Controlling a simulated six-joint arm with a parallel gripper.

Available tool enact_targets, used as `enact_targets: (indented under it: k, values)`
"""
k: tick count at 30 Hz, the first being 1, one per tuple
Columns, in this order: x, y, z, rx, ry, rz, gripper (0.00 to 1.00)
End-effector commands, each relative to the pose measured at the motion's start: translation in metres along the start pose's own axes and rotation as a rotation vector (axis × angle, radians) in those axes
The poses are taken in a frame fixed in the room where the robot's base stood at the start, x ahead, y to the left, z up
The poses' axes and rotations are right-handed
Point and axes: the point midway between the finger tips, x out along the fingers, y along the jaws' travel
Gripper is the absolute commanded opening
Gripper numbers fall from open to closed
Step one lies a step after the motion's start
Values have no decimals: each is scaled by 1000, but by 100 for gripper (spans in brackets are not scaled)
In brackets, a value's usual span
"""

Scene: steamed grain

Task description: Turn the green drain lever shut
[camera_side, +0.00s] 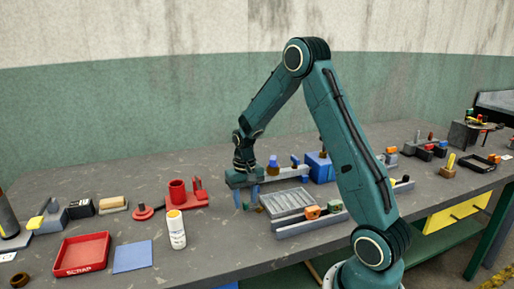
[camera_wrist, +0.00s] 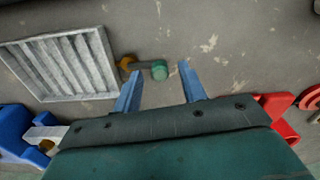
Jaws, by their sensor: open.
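The drain lever shows in the wrist view as a green rounded knob (camera_wrist: 159,71) with a short green stem, joined to a brass-coloured fitting (camera_wrist: 127,62). The fitting sits at the right edge of a pale slatted drain grate (camera_wrist: 62,62). My gripper (camera_wrist: 160,82) is open, and its two blue fingers point toward the knob. The knob appears between the fingertips or just beyond them; I cannot tell whether they touch it. In the side view my gripper (camera_side: 246,199) points down at the left of the grate (camera_side: 288,203); the lever is hard to make out there.
A red holder (camera_side: 186,195) with a red cup and a white bottle (camera_side: 176,230) stand to the left. A blue box (camera_side: 320,167) stands behind the grate, and grey rails (camera_side: 310,224) run in front of it. Bare grey bench lies around the lever.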

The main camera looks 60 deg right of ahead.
Motion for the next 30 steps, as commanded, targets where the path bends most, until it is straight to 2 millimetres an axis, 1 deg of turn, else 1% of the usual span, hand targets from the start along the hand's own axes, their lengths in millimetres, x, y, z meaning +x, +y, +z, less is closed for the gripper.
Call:
enact_targets:
  k: [5, 15, 21, 25, 30]
  values:
    - [-21, 0, 0, 0, 5, -1, 42]
    - [-79, 0, -1, 0, 7, -1, 42]
    - [-108, 0, -1, 0, 6, -1, 42]
    - [-120, 0, -1, 0, 4, -1, 42]
    - [-128, 0, 0, 0, 3, -1, 42]
